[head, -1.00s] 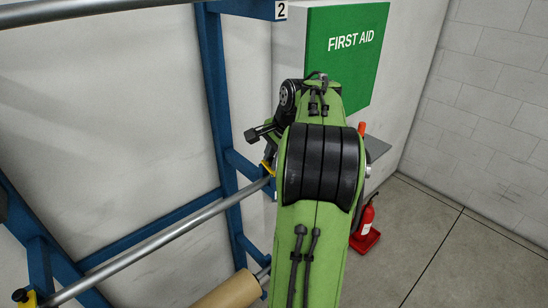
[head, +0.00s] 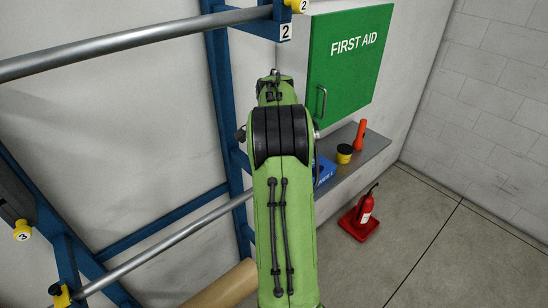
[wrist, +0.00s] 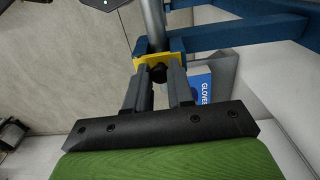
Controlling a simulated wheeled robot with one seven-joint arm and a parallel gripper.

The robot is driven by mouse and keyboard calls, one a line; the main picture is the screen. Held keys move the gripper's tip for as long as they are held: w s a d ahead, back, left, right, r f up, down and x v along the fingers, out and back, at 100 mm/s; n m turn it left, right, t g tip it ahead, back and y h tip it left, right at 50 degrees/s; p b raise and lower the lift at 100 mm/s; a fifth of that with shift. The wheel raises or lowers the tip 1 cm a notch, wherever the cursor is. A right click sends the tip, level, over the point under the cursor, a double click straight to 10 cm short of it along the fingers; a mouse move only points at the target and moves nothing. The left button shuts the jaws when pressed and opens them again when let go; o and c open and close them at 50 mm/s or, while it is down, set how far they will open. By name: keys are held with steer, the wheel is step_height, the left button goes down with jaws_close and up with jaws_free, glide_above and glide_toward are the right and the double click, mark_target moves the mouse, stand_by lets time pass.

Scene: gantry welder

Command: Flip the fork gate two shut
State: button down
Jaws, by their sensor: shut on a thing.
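In the wrist view, my gripper (wrist: 158,94) is shut on the black knob (wrist: 158,74) of a yellow gate (wrist: 147,64). The gate sits at the blue fork, at the end of a silver bar (wrist: 152,25). No number shows on this gate. In the head view, my green arm hides my gripper and this gate. A 2 label (head: 286,33) is on the upper blue fork arm, with a yellow knob also marked 2 (head: 299,5) above it, apart from my arm.
The rack holds an upper bar (head: 130,43), a lower bar (head: 165,246) and a brown roll (head: 222,290). A first aid cabinet (head: 345,75) and a shelf (head: 366,157) with small items stand right of my arm.

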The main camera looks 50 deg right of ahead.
steer(key=c, duration=1)
jaws_free()
steer(key=shift+c, duration=0.2)
step_height(320, 180, up, 7)
steer(key=shift+w+r, duration=0.15)
steer(key=shift+r, duration=0.05)
